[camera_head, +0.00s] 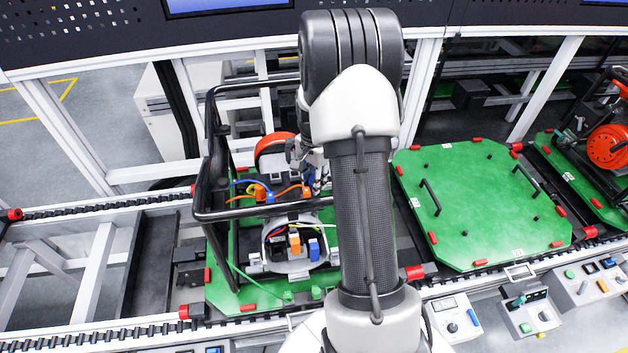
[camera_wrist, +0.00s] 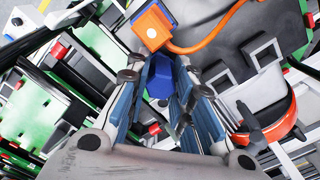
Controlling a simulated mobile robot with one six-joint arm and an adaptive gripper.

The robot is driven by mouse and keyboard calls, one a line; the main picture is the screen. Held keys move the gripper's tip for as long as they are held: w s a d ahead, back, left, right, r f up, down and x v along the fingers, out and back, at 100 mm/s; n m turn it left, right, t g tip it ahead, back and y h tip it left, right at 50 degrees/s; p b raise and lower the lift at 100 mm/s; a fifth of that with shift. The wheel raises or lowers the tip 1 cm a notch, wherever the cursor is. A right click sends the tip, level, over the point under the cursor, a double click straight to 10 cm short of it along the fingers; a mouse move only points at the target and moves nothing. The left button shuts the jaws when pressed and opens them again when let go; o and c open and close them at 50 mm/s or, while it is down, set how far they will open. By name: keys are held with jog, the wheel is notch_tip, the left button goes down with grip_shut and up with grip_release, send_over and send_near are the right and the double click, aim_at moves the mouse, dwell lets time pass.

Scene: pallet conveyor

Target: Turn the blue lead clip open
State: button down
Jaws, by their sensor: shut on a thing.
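The blue lead clip (camera_wrist: 160,77) sits between the fingertips of my gripper (camera_wrist: 157,82) in the wrist view. The fingers close in on it from both sides, and its lower part is hidden between them. In the head view my gripper (camera_head: 311,172) is at the machine with coloured leads, partly hidden behind my own arm. I cannot tell from the frames whether the clip is turned.
An orange clip (camera_wrist: 152,27) with an orange lead is close by the fingers. A black tube frame (camera_head: 255,212) surrounds the machine on its green pallet (camera_head: 222,287). An empty green pallet (camera_head: 480,205) lies to the right on the conveyor.

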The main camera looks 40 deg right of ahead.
dwell(0.3)
jog(key=c, duration=1.4)
grip_release()
notch_tip(320, 180, up, 12)
